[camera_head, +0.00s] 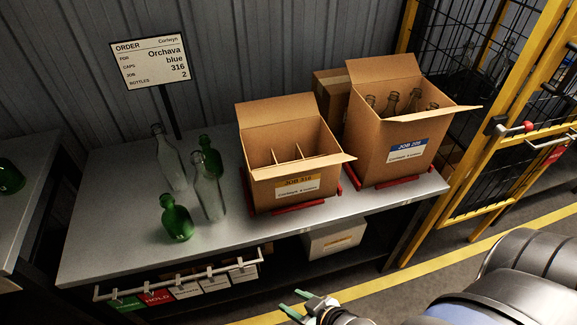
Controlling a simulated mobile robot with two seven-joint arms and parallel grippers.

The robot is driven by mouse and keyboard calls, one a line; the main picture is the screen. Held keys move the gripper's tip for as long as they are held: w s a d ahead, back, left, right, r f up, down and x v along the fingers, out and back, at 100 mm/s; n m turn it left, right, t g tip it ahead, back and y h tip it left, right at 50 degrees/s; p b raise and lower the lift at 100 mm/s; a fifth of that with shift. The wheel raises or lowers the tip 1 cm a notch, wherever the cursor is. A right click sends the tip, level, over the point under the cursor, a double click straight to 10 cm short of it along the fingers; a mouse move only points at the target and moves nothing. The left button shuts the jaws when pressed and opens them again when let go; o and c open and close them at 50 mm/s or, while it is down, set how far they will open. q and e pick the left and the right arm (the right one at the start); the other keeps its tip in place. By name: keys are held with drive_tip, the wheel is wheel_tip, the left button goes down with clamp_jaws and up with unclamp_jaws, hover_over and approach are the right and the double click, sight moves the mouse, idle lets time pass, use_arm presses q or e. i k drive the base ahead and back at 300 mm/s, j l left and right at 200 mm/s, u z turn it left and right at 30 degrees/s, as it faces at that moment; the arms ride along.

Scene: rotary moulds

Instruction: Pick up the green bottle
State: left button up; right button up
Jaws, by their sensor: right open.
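A green bottle (175,219) stands upright near the front of the grey table (110,241). A second green bottle (211,158) stands farther back, partly hidden by a clear bottle. Two clear bottles stand close by, one in the middle (209,187) and one at the back (169,160). Part of another green bottle (10,177) shows on a surface at the far left edge. My right gripper (292,301) is open and empty, low in front of the table and well to the right of the bottles. My left gripper is not in view.
An open carton labelled JOB 316 (292,189) with dividers stands right of the bottles. A taller carton labelled JOB 205 (403,152) holds several bottles. An order sign (151,62) stands behind. A rail with tags (178,281) runs along the table front. A yellow-framed cage (490,165) is at right.

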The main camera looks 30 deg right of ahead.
sight(177, 220)
drive_tip(key=i+j+z, duration=0.2)
drive_tip(key=j, duration=0.2)
drive_tip(key=j+z, duration=0.2)
drive_tip(key=j, duration=0.15)
drive_tip(key=z, duration=1.15)
